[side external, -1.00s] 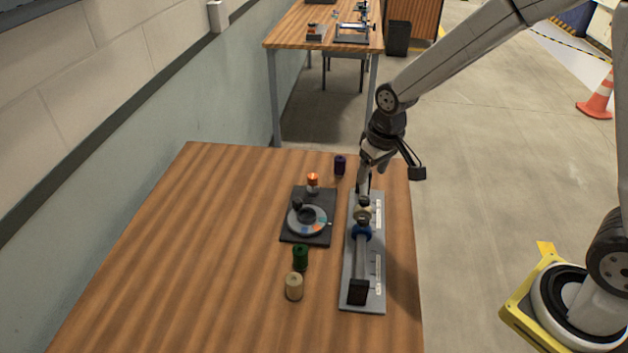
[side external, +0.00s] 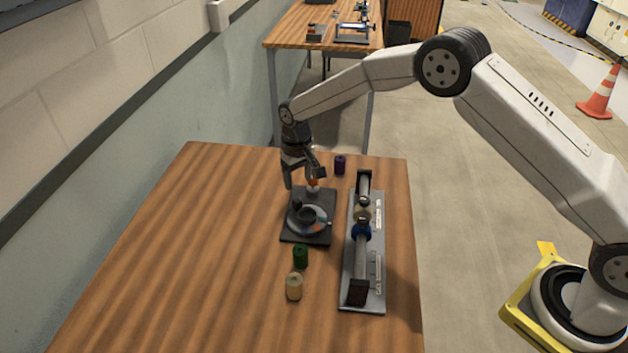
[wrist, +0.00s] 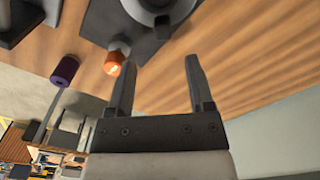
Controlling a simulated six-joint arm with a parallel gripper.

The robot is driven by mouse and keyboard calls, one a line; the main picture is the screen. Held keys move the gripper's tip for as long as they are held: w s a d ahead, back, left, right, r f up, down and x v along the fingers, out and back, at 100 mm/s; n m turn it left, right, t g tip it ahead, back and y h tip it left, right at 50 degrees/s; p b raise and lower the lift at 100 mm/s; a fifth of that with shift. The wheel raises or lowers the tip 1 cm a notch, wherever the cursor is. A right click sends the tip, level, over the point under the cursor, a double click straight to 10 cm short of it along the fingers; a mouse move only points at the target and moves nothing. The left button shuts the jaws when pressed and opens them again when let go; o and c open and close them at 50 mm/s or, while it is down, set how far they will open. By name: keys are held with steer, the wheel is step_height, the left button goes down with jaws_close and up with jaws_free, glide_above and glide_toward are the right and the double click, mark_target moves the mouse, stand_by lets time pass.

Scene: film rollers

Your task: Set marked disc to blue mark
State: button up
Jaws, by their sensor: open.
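The marked disc (side external: 296,225) is a grey dial with a dark hub and a black knob. It lies on a black base plate (side external: 318,241) left of the roller rack. Small coloured patches, orange and blue among them, show on its right side; I cannot tell which mark it is set to. In the wrist view, part of the disc (wrist: 150,14) shows at the top edge. My gripper (side external: 303,181) is open and empty above the plate's far end, beside an orange-topped white post (side external: 312,187). In the wrist view, my fingers (wrist: 160,63) are apart with bare table between them.
A grey rack (side external: 376,265) with a shaft carrying cream and blue rollers stands to the right. A purple roller (side external: 340,164) stands behind; green (side external: 300,257) and cream (side external: 294,287) rollers stand in front. The table's left side is clear.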

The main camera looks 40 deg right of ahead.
mark_target(297, 200)
steer(key=shift+w+a+f, duration=0.2)
steer(key=shift+f, duration=0.05)
steer(key=shift+f, duration=0.15)
steer(key=shift+f, duration=3.75)
jaws_close()
